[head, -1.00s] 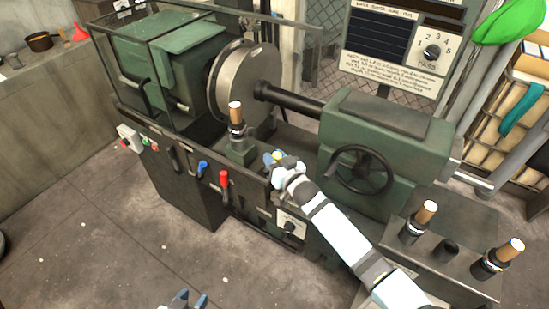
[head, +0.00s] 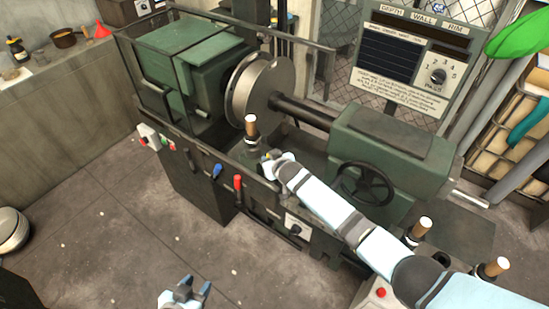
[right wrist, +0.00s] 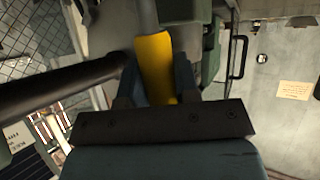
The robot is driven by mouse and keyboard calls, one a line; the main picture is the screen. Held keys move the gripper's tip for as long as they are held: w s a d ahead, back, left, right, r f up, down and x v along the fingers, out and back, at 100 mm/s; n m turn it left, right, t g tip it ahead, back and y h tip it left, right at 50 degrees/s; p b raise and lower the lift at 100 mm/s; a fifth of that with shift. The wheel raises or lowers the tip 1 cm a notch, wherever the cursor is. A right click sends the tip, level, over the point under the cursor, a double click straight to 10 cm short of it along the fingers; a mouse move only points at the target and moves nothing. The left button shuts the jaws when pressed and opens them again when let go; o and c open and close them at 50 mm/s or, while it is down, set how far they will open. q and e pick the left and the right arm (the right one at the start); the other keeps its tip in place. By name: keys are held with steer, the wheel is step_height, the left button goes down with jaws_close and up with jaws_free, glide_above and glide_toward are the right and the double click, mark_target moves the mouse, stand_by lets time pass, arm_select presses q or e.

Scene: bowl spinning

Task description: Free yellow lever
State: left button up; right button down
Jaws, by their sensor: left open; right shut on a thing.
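The yellow lever (right wrist: 155,65) has a yellow grip on a grey rod and sits between the fingers of my right gripper (right wrist: 157,88) in the right wrist view. In the head view my right gripper (head: 268,158) is at the front of the green lathe, just right of the wooden-handled tool post (head: 250,126). The gripper and arm hide most or all of the yellow lever there. My left gripper (head: 183,291) is open and empty, low in the head view over the floor, apart from the lathe.
A blue lever (head: 217,171) and a red lever (head: 238,183) stand on the lathe front, left of my right gripper. A handwheel (head: 365,184) is to the right. A disc chuck (head: 262,88) and dark bar lie behind.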

steer(key=shift+a+f, duration=0.1)
steer(key=shift+a, duration=0.05)
stand_by(0.3)
steer(key=c, duration=0.8)
jaws_free()
steer(key=shift+c, duration=0.2)
steer(key=shift+w, duration=0.1)
steer(key=v, duration=1.4)
steer(key=shift+w+a, duration=0.1)
